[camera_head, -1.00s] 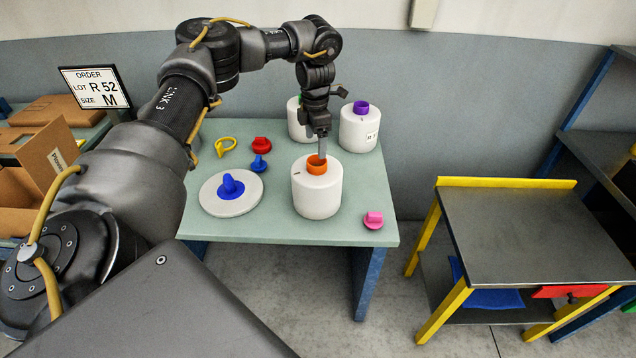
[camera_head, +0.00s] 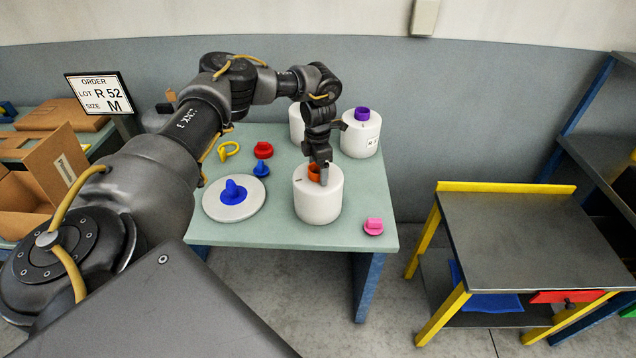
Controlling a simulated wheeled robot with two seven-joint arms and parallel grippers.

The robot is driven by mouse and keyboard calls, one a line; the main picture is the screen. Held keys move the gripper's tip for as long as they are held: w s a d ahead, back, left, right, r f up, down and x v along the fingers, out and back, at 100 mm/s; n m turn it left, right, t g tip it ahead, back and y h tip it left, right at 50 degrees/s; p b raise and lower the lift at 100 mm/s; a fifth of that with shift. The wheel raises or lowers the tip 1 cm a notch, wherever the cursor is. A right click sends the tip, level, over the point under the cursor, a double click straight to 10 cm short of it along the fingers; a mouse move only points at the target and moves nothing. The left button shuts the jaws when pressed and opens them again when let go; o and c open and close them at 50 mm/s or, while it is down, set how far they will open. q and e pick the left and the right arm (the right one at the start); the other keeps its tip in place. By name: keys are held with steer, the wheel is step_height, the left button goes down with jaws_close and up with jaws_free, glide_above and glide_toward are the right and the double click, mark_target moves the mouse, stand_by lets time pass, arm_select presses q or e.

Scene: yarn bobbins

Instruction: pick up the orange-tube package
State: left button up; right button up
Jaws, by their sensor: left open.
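The orange-tube package (camera_head: 318,202) is a white, rounded bobbin with an orange tube (camera_head: 313,172) in its top. It stands upright near the front of the pale green table. My left gripper (camera_head: 322,176) points down at the orange tube from above and is open. One finger shows at the tube's right side and hides part of it. I cannot tell whether the finger touches the tube. My right gripper is not in view.
A purple-tube package (camera_head: 361,137) and another white package (camera_head: 297,122), partly hidden by my arm, stand behind. A white disc with a blue peg (camera_head: 234,198), small coloured pieces and a pink piece (camera_head: 374,226) lie around. A yellow-edged cart (camera_head: 535,235) stands right.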

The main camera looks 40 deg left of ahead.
arm_select(q)
steer(key=c, duration=0.7)
jaws_close()
steer(key=shift+w+r, duration=0.1)
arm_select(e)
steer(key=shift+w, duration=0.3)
arm_select(q)
steer(key=s+d+r+b, duration=0.5)
steer(key=s+d+r, duration=0.3)
steer(key=d+r, duration=0.3)
steer(key=shift+s+r, duration=0.25)
steer(key=shift+r, duration=0.7)
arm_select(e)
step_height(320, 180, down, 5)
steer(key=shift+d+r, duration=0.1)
